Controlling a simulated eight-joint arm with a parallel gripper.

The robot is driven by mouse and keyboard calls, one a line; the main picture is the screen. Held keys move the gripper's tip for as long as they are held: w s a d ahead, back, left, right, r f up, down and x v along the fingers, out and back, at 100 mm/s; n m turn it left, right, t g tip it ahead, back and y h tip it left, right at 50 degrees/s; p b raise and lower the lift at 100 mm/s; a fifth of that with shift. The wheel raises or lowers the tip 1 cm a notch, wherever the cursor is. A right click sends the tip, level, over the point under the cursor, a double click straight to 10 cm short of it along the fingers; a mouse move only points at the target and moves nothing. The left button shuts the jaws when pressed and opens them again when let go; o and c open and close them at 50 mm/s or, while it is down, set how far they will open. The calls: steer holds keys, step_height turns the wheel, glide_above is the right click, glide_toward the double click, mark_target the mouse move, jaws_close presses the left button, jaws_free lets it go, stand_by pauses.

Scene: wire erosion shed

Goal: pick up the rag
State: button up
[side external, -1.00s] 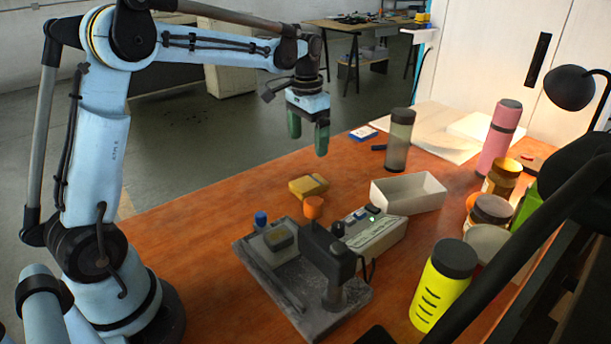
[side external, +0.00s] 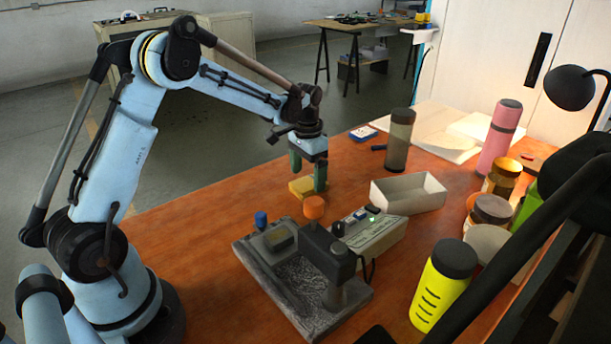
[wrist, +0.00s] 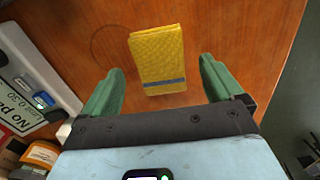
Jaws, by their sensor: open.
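The rag is a folded yellow cloth (side external: 301,188) lying on the orange-brown bench top. In the wrist view the rag (wrist: 158,58) shows a blue-grey stripe near its lower end and lies ahead of and between the two green fingers. My gripper (side external: 308,175) is open, with its fingers pointing down close above the rag, partly hiding it in the side view. In the wrist view my gripper (wrist: 160,85) has nothing between its fingertips that it touches, as far as I can see.
A white open box (side external: 408,192) stands right of the rag. A dark bottle (side external: 399,140) stands behind. The bench left of the rag is clear.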

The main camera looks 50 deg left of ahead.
steer(key=shift+f, duration=1.2)
steer(key=c, duration=1.1)
steer(key=shift+r, duration=0.15)
steer(key=shift+c, duration=0.2)
steer(key=shift+r, duration=0.25)
steer(key=r, duration=0.3)
steer(key=shift+d+r, duration=0.3)
steer(key=shift+r, duration=0.1)
steer(key=s+d+r, duration=0.3)
steer(key=d+r, duration=0.3)
steer(key=d, duration=0.4)
steer(key=shift+d+r, duration=0.2)
steer(key=shift+d, duration=0.15)
